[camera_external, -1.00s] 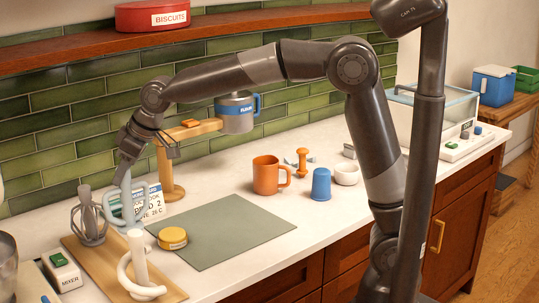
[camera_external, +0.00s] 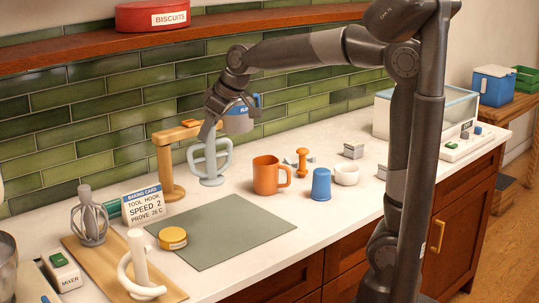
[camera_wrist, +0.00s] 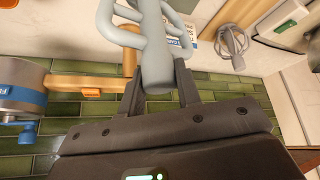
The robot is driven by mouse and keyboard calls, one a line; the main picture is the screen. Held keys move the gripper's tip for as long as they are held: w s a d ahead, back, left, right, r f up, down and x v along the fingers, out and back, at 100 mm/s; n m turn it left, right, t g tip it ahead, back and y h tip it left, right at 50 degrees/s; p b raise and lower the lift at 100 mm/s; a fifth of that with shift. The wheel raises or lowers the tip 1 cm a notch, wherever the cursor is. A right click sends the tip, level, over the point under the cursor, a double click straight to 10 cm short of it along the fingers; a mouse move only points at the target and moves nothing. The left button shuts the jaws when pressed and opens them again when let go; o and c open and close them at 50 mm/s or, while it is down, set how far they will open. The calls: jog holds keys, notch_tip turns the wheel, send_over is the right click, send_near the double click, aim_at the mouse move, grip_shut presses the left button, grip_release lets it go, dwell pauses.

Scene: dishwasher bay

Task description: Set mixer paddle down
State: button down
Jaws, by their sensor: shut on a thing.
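The mixer paddle (camera_external: 211,163) is pale blue-grey, with a thick stem and looped sides. It hangs upright, stem up, over the counter behind the green mat (camera_external: 225,232). I cannot tell whether its lower end touches the counter. My gripper (camera_external: 207,136) is shut on the stem from above. In the wrist view the paddle (camera_wrist: 154,50) fills the top middle, its stem between the fingers of my gripper (camera_wrist: 160,95). A wooden board (camera_external: 97,258) at the lower left holds a grey whisk (camera_external: 90,218) and a white dough hook (camera_external: 138,262).
A baking card (camera_external: 144,206) stands left.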

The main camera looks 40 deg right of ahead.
jog(key=s+d+m, duration=0.1)
jog(key=s+d, duration=0.1)
jog(key=d, duration=0.5)
jog(key=s+d+m, duration=0.1)
jog(key=s+d, duration=0.2)
jog(key=d, duration=0.3)
send_over(219, 177)
jog(key=s, duration=0.1)
jog(key=shift+h, duration=0.3)
notch_tip(219, 177, down, 8)
jog(key=shift+d+f, duration=0.1)
jog(key=shift+f, duration=2)
jog(key=c, duration=1.1)
grip_release()
jog(key=shift+o, duration=0.2)
